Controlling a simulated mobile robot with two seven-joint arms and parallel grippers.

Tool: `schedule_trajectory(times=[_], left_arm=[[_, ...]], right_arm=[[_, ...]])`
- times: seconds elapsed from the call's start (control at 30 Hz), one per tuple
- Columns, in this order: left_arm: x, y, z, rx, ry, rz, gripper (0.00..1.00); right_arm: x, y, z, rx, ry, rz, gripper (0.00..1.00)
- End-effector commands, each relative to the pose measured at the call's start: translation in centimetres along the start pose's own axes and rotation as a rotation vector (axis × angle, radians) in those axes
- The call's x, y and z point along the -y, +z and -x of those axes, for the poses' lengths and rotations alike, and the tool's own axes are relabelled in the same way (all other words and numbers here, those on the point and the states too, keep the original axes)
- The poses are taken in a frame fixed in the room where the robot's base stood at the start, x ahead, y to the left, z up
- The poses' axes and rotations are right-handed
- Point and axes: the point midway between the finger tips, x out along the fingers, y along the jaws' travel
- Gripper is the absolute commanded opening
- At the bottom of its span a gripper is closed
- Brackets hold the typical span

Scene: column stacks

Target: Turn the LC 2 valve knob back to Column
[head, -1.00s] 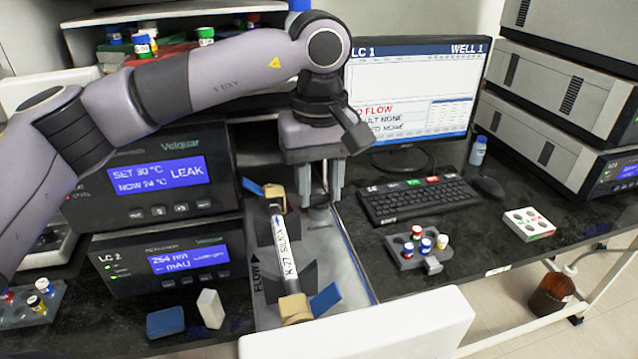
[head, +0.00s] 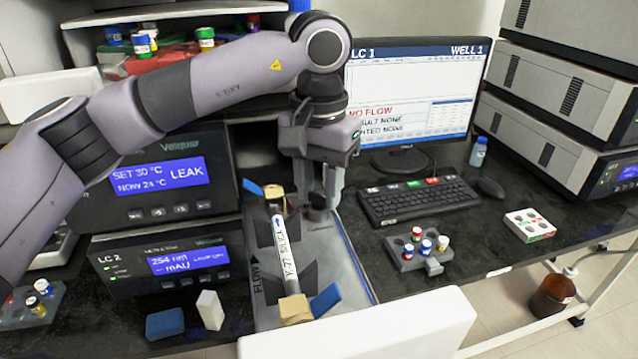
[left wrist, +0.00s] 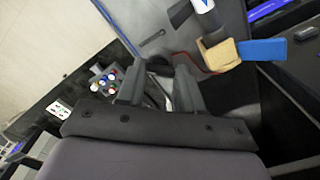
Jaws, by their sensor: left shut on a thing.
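The LC 2 valve knob (head: 318,212) is a small grey round knob on the pale tray, right of the column's upper end. Lettering that seems to read "Column" lies just in front of it. My left gripper (head: 321,201) comes down from above, shut on the knob, with its fingers hiding much of it. In the left wrist view the fingers (left wrist: 162,80) stand close around a dark round part. Which way the knob points cannot be told. The LC 2 unit (head: 165,265) stands left of the tray, its display lit. My right gripper is not in view.
A labelled column (head: 284,250) with tan end pieces lies in dark holders beside the knob. The unit above LC 2 shows LEAK (head: 188,172). The monitor (head: 415,95) and keyboard (head: 418,200) stand to the right. A vial rack (head: 408,262) sits right of the tray.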

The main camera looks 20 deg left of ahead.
Motion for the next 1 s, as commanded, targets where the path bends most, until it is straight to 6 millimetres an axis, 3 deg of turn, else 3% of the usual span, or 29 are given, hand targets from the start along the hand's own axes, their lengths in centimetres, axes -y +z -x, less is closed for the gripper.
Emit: schedule_trajectory(times=[0.67, 0.7, 0.73, 1.0], left_arm=[[-0.01, -0.03, 0.14, -0.003, 0.001, -0.058, 0.06], [-0.01, -0.03, 0.14, -0.003, 0.001, -0.057, 0.49], [-0.01, -0.02, 0.14, -0.003, 0.001, -0.057, 0.59], [-0.01, -0.01, 0.07, -0.001, 0.001, -0.056, 0.62]], right_arm=[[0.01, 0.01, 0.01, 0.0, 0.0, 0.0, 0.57], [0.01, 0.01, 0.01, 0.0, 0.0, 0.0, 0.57], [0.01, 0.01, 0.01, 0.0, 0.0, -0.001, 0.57], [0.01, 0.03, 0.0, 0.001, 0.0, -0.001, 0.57]])
